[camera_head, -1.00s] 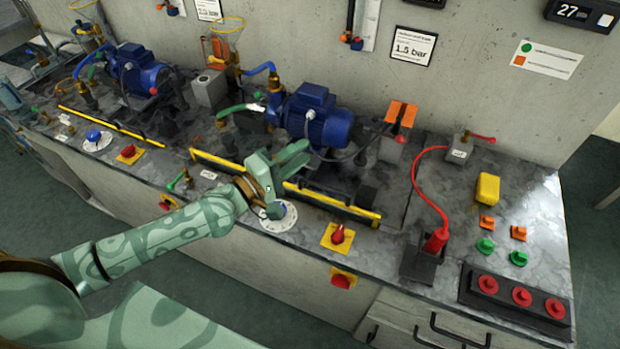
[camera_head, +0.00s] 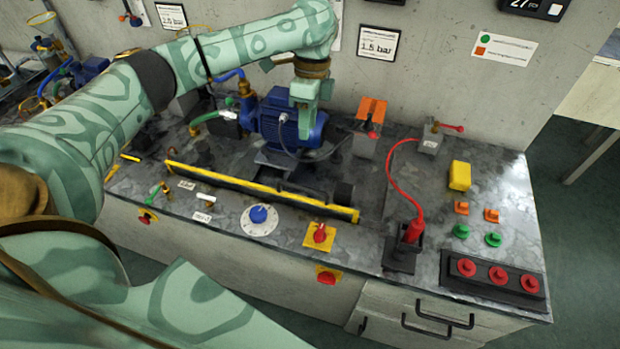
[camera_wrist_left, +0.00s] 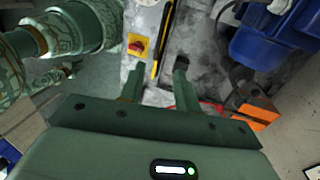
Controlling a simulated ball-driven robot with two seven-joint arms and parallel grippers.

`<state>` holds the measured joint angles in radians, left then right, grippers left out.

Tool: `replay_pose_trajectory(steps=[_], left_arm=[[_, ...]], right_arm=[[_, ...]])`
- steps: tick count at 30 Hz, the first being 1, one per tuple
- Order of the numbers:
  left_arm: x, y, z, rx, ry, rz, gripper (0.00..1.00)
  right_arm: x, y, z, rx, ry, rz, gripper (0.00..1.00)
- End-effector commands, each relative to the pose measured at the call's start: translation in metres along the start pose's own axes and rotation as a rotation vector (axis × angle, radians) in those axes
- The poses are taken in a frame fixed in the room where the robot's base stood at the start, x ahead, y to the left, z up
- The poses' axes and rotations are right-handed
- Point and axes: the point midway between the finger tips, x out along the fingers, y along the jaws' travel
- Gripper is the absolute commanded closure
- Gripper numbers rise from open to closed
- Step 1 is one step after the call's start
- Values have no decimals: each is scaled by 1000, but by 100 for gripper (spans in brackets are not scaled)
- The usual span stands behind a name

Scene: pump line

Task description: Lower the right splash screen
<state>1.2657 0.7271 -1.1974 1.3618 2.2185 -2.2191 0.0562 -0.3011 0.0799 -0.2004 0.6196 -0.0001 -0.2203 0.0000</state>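The right splash screen (camera_head: 262,192) shows as a long bar with a yellow edge in front of the right blue pump motor (camera_head: 290,122). It looks low, close along the bench top; its exact tilt is hard to tell. In the left wrist view its yellow edge (camera_wrist_left: 158,52) runs upward, beyond and between the fingers. My left gripper (camera_head: 304,128) points down in front of the motor, behind the screen and apart from it. In the wrist view the left gripper (camera_wrist_left: 158,80) is open, with nothing between its fingers. My right gripper is not visible.
A blue dial (camera_head: 258,214) and a red switch on a yellow plate (camera_head: 319,235) sit in front of the screen. An orange-topped block (camera_head: 370,110) stands right of the motor. A red cable (camera_head: 390,185) and several buttons lie further right.

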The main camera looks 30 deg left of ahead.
Motion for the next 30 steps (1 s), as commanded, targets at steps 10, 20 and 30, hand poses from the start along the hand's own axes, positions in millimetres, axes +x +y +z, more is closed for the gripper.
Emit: replay_pose_trajectory(steps=[10,20,30], left_arm=[[73,-1,0,12,-1,5,67],[145,-1,0,11,1,0,67],[162,0,0,10,2,-4,67]], right_arm=[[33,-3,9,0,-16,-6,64],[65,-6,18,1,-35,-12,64],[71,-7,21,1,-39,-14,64]])
